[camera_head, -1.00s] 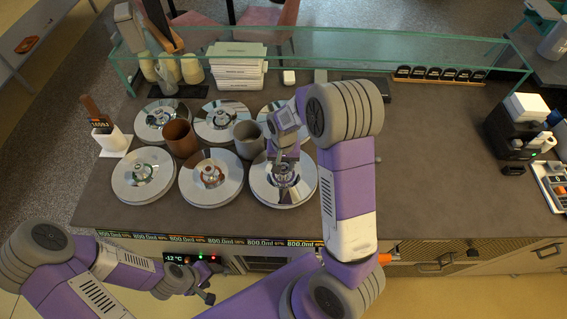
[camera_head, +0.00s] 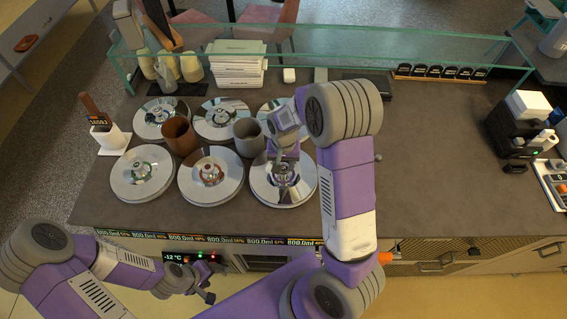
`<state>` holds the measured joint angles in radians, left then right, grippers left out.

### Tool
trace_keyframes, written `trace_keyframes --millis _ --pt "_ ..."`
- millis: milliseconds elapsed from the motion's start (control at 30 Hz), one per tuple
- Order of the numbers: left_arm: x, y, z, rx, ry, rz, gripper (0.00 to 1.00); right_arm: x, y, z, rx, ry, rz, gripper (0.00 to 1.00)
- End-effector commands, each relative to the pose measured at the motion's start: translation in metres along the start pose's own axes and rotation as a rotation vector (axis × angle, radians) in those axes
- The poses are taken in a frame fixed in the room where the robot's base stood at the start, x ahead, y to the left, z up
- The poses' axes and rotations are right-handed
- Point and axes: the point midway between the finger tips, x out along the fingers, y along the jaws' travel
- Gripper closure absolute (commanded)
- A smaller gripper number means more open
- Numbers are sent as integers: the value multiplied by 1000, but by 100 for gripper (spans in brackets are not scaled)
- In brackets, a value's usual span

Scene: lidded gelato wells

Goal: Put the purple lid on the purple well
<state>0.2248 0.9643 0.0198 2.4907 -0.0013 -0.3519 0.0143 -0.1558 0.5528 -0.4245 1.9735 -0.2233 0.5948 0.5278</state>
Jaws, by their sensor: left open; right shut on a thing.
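Several round shiny metal lids with knobs sit in two rows on the counter. My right gripper (camera_head: 284,166) is above the front-right lid (camera_head: 268,193) and shut on the knob at its middle. That lid lies level over its well, and I cannot tell whether it is seated or lifted slightly. The knob looks purplish, but my gripper hides most of it. The front-middle lid (camera_head: 230,183) has a reddish centre and the front-left lid (camera_head: 125,187) a greenish one. The back-right lid (camera_head: 266,109) is partly hidden by my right arm. My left gripper (camera_head: 205,291) is open and empty below the counter front.
A brown cup (camera_head: 179,136) and a grey cup (camera_head: 249,138) stand between the lid rows. A glass guard (camera_head: 330,45) runs along the back. A white holder (camera_head: 112,140) stands at left.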

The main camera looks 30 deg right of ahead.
Motion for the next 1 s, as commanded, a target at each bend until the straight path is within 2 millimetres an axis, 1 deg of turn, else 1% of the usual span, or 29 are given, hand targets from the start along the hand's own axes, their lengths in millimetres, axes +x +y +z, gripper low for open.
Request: trace_keyframes --millis 633,667,700,1000 --pt "8 -3 0 0 0 0 41 10 0 0 0 0 0 100" --pt "7 -3 0 0 0 0 41 10 0 0 0 0 0 53" --pt "7 -3 0 0 0 0 41 9 0 0 0 0 0 49" --pt "7 -3 0 0 0 0 41 9 0 0 0 0 0 49"
